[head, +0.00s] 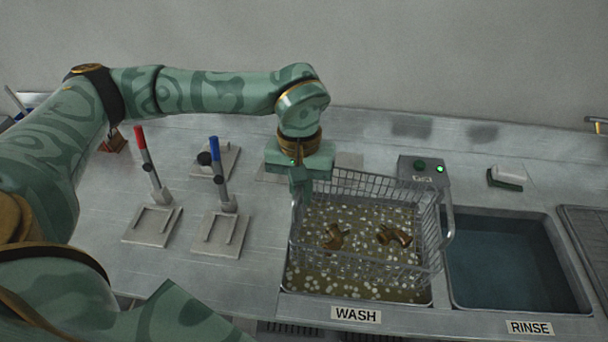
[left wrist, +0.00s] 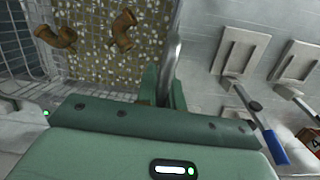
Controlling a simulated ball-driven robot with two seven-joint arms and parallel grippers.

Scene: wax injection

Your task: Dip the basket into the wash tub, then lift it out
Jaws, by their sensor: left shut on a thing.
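The wire basket (head: 372,187) is over the wash tub (head: 433,296), its mesh walls rising above the tub's rim. I cannot tell exactly how deep its floor sits against the speckled, foamy liquid. Two brown elbow-shaped pieces (head: 394,236) lie in the basket; they also show in the left wrist view (left wrist: 124,30). My left gripper (head: 301,196) is at the basket's left side, shut on the basket's handle (left wrist: 173,55), a metal bar between the fingers. The opposite handle (head: 449,228) stands free on the right. My right gripper is not in view.
The rinse tub (head: 584,307) with dark water is right of the wash tub. A control box (head: 425,178) with green buttons and a small block (head: 506,178) are behind. Two lever clamps, red-handled (head: 140,138) and blue-handled (head: 216,152), stand left of the basket.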

